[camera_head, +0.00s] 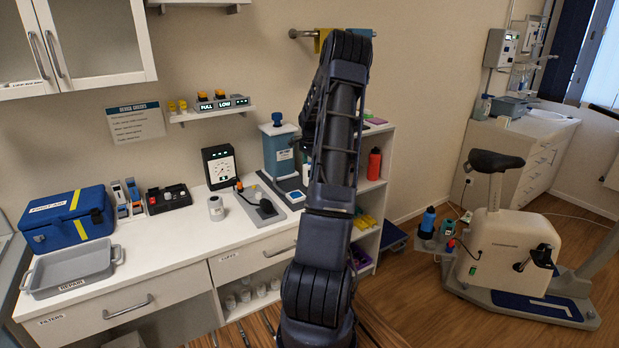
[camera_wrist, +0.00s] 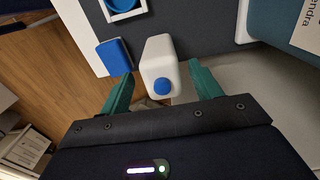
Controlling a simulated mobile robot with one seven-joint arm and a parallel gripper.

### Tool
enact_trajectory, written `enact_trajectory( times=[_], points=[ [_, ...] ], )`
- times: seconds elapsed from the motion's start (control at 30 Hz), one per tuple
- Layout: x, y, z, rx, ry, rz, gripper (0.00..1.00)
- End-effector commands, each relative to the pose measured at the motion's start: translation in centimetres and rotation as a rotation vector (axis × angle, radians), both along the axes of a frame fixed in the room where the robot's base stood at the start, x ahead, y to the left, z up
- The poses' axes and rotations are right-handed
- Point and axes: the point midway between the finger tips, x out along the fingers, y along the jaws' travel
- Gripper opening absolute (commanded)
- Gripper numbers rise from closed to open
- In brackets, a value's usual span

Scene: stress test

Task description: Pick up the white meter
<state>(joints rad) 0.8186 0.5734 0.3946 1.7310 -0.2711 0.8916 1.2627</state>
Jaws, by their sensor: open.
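In the wrist view, a white rounded block with a blue round button (camera_wrist: 160,58), which looks like the white meter, stands between the fingers of my gripper (camera_wrist: 160,72). The two teal fingers are open, one on each side of it. I cannot tell whether either finger touches it. In the head view, my arm rises in front of the counter's right end and hides the gripper. I cannot make out the white block there.
On the counter (camera_head: 160,262) are a blue case (camera_head: 48,222), a grey tray (camera_head: 72,268), a black gauge with a white dial (camera_head: 220,166), a white jar (camera_head: 215,208) and a blue-grey canister (camera_head: 279,150). A red bottle (camera_head: 374,163) stands on the shelf. An exercise bike (camera_head: 510,240) is at right.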

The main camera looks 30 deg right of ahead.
Motion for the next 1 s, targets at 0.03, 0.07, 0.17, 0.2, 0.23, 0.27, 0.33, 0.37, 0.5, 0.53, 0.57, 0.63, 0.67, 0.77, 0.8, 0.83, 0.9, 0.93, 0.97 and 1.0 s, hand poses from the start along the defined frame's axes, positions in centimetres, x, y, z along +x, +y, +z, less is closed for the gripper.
enact_trajectory(
  times=[0.03,0.07,0.17,0.2,0.23,0.27,0.33,0.37,0.5,0.53,0.57,0.63,0.67,0.77,0.8,0.83,0.9,0.93,0.97,1.0],
  points=[
    [0.1,0.0,-0.8,0.002,0.001,0.001,0.64],
    [0.2,0.0,-1.2,0.002,0.001,0.001,0.64],
    [0.2,0.0,-2.4,0.001,0.001,0.001,0.64],
    [0.2,0.0,-2.7,0.001,0.001,0.001,0.64],
    [0.2,0.1,-2.9,0.001,0.001,0.001,0.64],
    [0.2,0.1,-3.1,0.001,0.001,0.001,0.64],
    [0.2,0.0,-3.3,0.001,0.000,0.001,0.64],
    [0.2,0.0,-3.4,0.000,0.000,0.001,0.64],
    [0.2,0.0,-3.4,0.000,0.000,0.001,0.64],
    [0.2,0.0,-3.4,0.000,0.000,0.001,0.64],
    [0.2,0.0,-3.4,0.000,0.000,0.001,0.60],
    [0.2,0.0,-3.3,0.000,0.000,0.001,0.46],
    [0.2,0.0,-3.3,0.000,0.000,0.001,0.40],
    [0.2,0.0,-3.3,0.000,0.000,0.001,0.20],
    [0.2,0.0,-3.3,0.000,0.000,0.001,0.13],
    [0.3,0.0,-3.3,-0.001,-0.001,0.001,0.12],
    [0.3,0.0,-3.3,-0.001,-0.001,0.001,0.12],
    [0.3,0.0,-3.3,-0.001,-0.001,0.001,0.12],
    [0.3,0.0,-3.3,-0.001,-0.001,0.001,0.12],
    [0.3,0.0,-3.3,-0.001,-0.001,0.001,0.12]
  ],
)
